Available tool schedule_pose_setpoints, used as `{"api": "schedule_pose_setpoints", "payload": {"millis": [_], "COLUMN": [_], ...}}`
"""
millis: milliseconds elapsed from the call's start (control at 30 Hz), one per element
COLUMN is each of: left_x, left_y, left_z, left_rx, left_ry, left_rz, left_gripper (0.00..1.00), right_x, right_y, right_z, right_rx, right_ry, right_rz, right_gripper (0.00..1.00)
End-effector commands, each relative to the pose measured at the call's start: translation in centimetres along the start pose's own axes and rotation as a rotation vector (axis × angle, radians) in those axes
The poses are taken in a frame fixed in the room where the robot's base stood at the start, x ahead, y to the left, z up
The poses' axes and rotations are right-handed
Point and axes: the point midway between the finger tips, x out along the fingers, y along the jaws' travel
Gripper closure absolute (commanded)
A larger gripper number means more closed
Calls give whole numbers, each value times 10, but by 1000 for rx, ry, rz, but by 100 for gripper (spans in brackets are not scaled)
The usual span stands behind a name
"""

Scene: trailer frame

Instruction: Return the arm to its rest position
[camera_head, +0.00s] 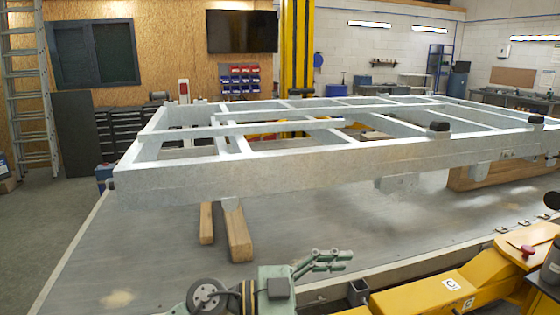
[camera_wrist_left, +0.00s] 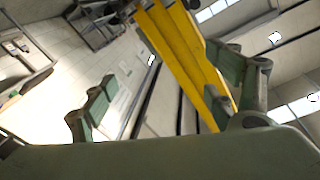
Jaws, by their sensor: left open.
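My left gripper (camera_head: 338,261) is in the lower middle of the head view, in front of the trailer frame's near side. Its grey-green fingers point right, and nothing shows between them. In the left wrist view the left gripper (camera_wrist_left: 160,72) has its two fingers spread wide with only the far room between them. The grey metal trailer frame (camera_head: 250,172) lies flat across the head view, apart from the gripper. My right gripper is not in view.
The frame sits above a grey platform (camera_head: 330,230), with wooden beams (camera_head: 238,238) under it. A yellow beam structure (camera_head: 440,292) fills the lower right, close to my left gripper. A yellow column (camera_head: 297,50) stands behind. A ladder (camera_head: 30,90) leans at the far left.

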Motion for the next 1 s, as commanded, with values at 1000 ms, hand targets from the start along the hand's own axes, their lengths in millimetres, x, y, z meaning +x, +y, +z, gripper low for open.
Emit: {"api": "schedule_pose_setpoints", "payload": {"millis": [1000], "left_x": [-327], "left_y": [205], "left_z": [192], "left_rx": [-987], "left_ry": [-1109], "left_rz": [-1191], "left_gripper": [20], "right_x": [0], "right_y": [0], "right_z": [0], "right_rx": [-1], "right_ry": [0], "right_rz": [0], "right_gripper": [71]}}
